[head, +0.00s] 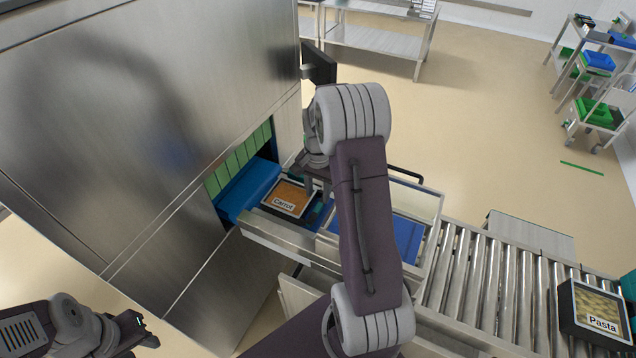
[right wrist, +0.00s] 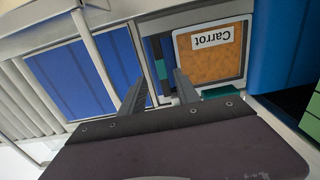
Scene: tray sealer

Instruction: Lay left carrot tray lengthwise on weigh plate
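One carrot tray (head: 288,198), orange-brown under a film with a white "Carrot" label, lies flat beside the blue roll at the machine opening. In the right wrist view the carrot tray (right wrist: 210,60) shows at upper right. My right gripper (head: 314,183) is just right of it. In the wrist view its two fingers (right wrist: 160,82) are apart, with nothing clearly between them; the right finger is close to the tray's edge. My left gripper (head: 148,336) is at lower left, far from the tray; its fingers are unclear. I cannot tell which surface is the weigh plate.
A flat blue surface (head: 408,238) lies right of my right arm, inside a metal frame. A roller conveyor (head: 490,280) runs right, with a pasta tray (head: 597,308). Green strip curtains (head: 238,160) hang in the steel machine's opening. A dark screen (head: 319,63) stands behind.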

